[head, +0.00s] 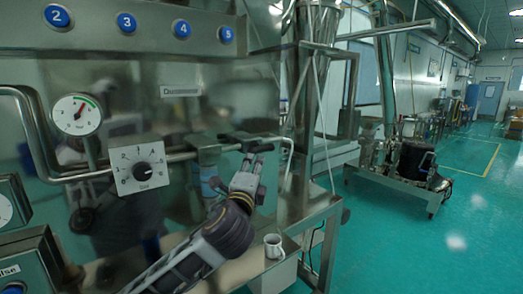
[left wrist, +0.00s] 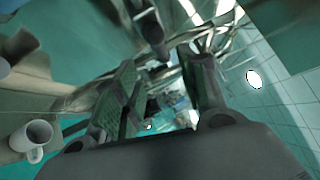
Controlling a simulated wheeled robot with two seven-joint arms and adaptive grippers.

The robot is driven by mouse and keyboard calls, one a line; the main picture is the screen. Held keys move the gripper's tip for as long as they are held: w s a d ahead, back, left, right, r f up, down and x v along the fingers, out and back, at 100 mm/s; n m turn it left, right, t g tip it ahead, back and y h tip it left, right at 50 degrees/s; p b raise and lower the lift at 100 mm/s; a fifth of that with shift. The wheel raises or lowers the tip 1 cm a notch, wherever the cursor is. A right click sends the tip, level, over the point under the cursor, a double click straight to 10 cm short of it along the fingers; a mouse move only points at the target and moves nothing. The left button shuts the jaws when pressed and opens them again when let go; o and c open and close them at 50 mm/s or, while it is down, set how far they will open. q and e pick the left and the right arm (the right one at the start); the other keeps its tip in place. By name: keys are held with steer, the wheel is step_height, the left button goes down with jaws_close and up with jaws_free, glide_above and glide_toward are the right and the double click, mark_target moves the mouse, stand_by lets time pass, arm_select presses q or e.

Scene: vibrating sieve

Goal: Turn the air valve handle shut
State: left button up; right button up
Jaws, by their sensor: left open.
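My left gripper (head: 254,157) reaches up from the bottom of the head view to the pipe on the steel panel. Its fingers are apart, and in the left wrist view (left wrist: 163,85) a gap shows between the two dark pads. A dark lever, which looks like the air valve handle (head: 258,148), is at the fingertips on the pipe, right of a metal block (head: 205,150). The fingertips overlap it in the head view, so I cannot tell whether they touch it. In the left wrist view a dark bar (left wrist: 150,28) shows beyond the fingers. My right gripper is not in view.
A pressure gauge (head: 77,114) and a dial box (head: 141,176) are on the panel at left. A white mug (head: 273,246) stands on the ledge below my gripper, and it also shows in the left wrist view (left wrist: 32,138). Open green floor (head: 460,235) lies at right.

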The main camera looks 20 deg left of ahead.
mark_target(261, 151)
arm_select(q)
steer(key=w, duration=0.2)
steer(key=w+p, duration=0.1)
steer(key=w, duration=0.2)
steer(key=w+a+r+p, duration=0.1)
steer(key=w, duration=0.2)
steer(key=shift+r, duration=0.1)
steer(key=shift+w+a+r+p, duration=0.15)
steer(key=shift+w+p, duration=0.2)
steer(key=shift+w, duration=0.55)
steer(key=shift+w+r+p, duration=0.1)
steer(key=shift+w+p, duration=0.2)
steer(key=shift+w, duration=0.6)
steer(key=shift+w+a, duration=0.1)
steer(key=shift+w, duration=0.55)
steer(key=c, duration=0.9)
jaws_close()
